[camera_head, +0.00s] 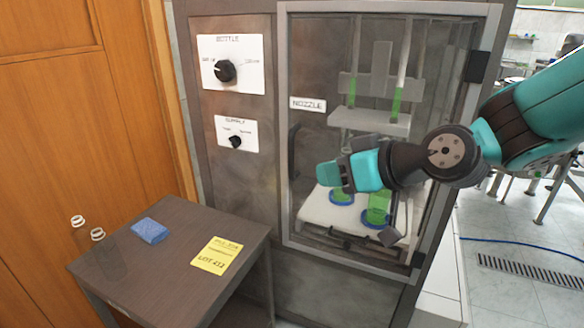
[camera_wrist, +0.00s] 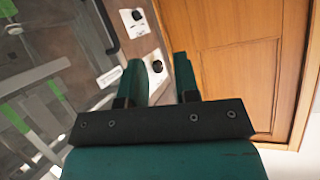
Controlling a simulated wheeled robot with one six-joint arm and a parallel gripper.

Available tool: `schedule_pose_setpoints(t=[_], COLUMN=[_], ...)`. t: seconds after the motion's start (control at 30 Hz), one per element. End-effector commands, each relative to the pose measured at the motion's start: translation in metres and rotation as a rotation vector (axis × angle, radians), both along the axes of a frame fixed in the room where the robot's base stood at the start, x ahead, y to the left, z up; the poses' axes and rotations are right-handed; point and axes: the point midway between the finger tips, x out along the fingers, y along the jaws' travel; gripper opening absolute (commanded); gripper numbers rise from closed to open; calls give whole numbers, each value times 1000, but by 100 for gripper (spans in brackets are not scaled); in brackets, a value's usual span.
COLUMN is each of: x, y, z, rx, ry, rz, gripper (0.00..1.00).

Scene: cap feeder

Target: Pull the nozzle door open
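The nozzle door (camera_head: 283,190) is a clear panel in a grey frame on the cabinet front, and it looks shut. Its dark upright handle (camera_head: 294,150) is on the left side, below the NOZZLE label (camera_head: 308,104). In the wrist view the dark handle bar (camera_wrist: 103,22) lies at the upper left, beyond the fingers and apart from them. My gripper (camera_head: 328,172) is in front of the door, to the right of the handle in the head view. Its two teal fingers (camera_wrist: 160,75) are apart with nothing between them.
A dark table (camera_head: 180,285) stands at lower left with clear bottles (camera_head: 98,235), a blue cloth (camera_head: 150,231) and a yellow note (camera_head: 217,255). BOTTLE knob (camera_head: 225,70) and SUPPLY knob (camera_head: 235,142) are left of the door. Green-filled containers (camera_head: 378,208) show behind the panel.

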Motion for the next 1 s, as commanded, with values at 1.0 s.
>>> schedule_pose_setpoints(t=[1.0], x=[198], y=[64], z=[-67], rx=[203], ry=[-441], rz=[-262], gripper=[29])
